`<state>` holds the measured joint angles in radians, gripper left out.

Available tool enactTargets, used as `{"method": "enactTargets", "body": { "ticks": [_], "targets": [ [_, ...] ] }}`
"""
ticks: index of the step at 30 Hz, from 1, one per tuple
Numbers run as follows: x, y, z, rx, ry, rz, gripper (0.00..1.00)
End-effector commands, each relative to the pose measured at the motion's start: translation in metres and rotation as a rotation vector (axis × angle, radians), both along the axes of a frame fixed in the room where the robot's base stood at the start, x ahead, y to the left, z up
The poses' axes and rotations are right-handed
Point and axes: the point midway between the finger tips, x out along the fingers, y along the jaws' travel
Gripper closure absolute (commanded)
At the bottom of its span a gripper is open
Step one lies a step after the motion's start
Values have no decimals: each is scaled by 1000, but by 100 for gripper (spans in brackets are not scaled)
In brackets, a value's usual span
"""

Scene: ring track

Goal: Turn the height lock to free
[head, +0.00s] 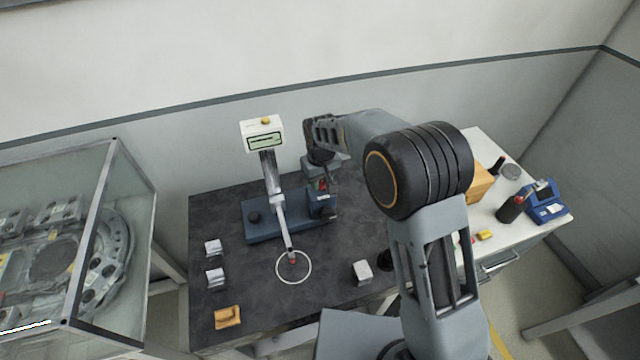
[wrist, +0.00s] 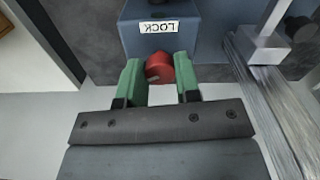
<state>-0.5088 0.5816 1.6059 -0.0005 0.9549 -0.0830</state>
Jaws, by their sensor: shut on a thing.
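The height lock is a red knob (wrist: 158,67) on a blue block (wrist: 183,32) with a white label reading LOCK (wrist: 159,27). In the wrist view my gripper (wrist: 160,76) has its green fingers on either side of the knob, shut on it. In the head view my gripper (head: 322,187) is at the right end of the blue fixture (head: 262,233) on the dark table. A white display unit (head: 262,138) stands on the fixture's post. Any mark showing the knob's turn position is not readable.
A slanted metal arm (head: 281,222) ends over a white ring (head: 293,268) on the dark table (head: 325,280). Small pale blocks (head: 214,277) and an orange piece (head: 228,317) lie left. A glass case (head: 130,200) stands left; a white bench (head: 535,225) holds items right.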

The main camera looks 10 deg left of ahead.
Motion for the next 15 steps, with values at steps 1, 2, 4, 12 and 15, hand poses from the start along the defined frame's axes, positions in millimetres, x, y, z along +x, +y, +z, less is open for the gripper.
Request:
{"method": "enactTargets", "body": {
  "ticks": [1, 2, 4, 12, 15],
  "targets": [
    [1, 1, -1, 3, -3, 42, 93],
    [1, 1, -1, 2, -3, 71, 93],
    [1, 1, -1, 3, -4, 137, 93],
    [1, 1, -1, 3, -3, 393, 93],
    [1, 1, 0, 3, -4, 488, 93]
  ]
}}
